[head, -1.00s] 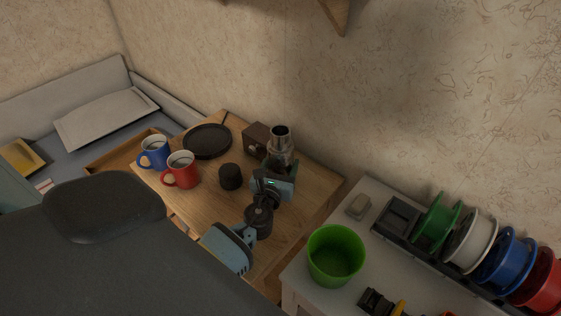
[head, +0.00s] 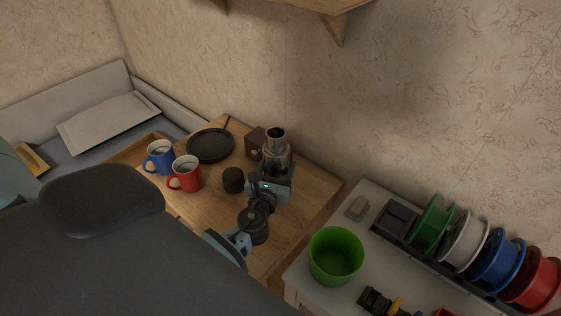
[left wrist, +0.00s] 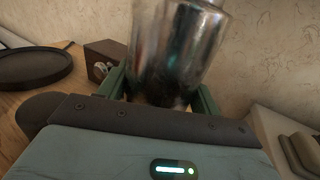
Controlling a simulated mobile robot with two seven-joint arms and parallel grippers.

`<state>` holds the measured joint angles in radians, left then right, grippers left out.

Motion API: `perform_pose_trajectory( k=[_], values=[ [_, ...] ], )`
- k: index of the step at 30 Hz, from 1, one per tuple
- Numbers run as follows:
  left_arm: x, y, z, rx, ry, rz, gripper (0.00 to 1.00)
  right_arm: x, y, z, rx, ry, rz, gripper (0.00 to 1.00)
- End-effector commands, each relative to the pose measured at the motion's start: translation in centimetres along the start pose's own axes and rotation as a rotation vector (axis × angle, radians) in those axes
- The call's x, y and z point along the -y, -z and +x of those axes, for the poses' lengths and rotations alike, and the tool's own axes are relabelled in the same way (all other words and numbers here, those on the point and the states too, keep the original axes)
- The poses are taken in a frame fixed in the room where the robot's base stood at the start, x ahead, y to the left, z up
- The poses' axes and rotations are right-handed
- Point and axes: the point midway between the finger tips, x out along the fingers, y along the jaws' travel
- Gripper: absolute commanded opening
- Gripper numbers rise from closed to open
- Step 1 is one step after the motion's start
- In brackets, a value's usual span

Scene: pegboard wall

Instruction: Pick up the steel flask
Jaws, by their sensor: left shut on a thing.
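The steel flask (head: 276,155) is a shiny metal cylinder with a narrower top, upright over the far right part of the wooden table. My left gripper (head: 274,172) is shut on the flask's lower body. In the left wrist view the flask (left wrist: 178,50) stands between the two green fingers of my left gripper (left wrist: 160,92). The flask's base is hidden behind the gripper, so I cannot tell whether it touches the table. My right gripper is not in view.
On the table (head: 300,215) are a dark box (head: 255,140), a black pan (head: 211,145), a black cylinder (head: 233,180), a red mug (head: 185,175) and a blue mug (head: 160,157). A green bucket (head: 336,256) and several spools stand on the white bench at right.

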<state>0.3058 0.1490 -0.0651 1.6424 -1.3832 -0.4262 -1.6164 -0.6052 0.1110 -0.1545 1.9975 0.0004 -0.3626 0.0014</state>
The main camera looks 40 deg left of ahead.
Motion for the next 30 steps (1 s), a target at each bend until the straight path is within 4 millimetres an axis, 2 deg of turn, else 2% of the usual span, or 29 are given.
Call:
perform_pose_trajectory(
  k=[1,9,15,21,30],
  values=[
    [-0.2,-0.5,-0.9,0.008,0.001,0.0,0.14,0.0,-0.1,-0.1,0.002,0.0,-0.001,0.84],
    [-1.5,-0.8,-6.8,0.005,0.001,0.0,0.14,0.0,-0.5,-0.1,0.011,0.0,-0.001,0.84],
    [-2.3,-1.2,-10.0,0.005,0.0,0.0,0.14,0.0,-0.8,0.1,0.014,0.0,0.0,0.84],
    [-2.7,-1.4,-11.8,0.006,0.0,-0.001,0.14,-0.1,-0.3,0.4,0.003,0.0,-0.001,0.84],
    [-2.8,-1.6,-12.3,0.008,-0.001,-0.001,0.14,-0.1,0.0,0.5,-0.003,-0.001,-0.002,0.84]
  ],
)
